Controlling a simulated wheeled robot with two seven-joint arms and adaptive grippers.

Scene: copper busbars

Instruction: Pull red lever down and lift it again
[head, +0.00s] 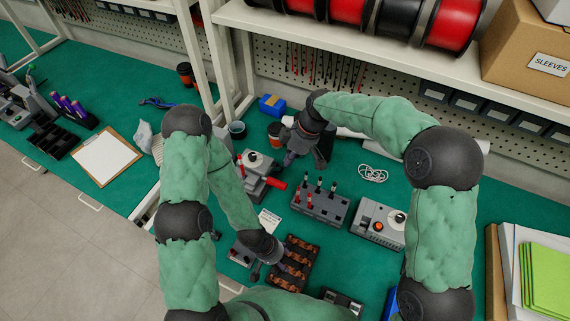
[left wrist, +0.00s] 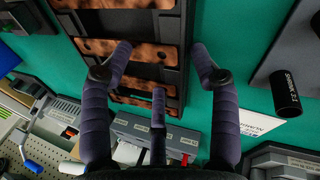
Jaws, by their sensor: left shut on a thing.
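The red lever (head: 277,183) sticks out to the right from a grey bench device (head: 254,187) in the middle of the bench in the head view. My right gripper (head: 300,150) is just behind and right of this device, apart from the lever; its finger opening is unclear. My left gripper (head: 284,266) is low over a black tray (head: 311,248) of copper busbars (head: 296,256), in front of the lever. In the left wrist view, its fingers (left wrist: 162,52) straddle the end of a copper busbar (left wrist: 130,53) at the tray's edge. Their exact contact is hard to see.
A shelf with reels (head: 345,10) overhangs the back.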

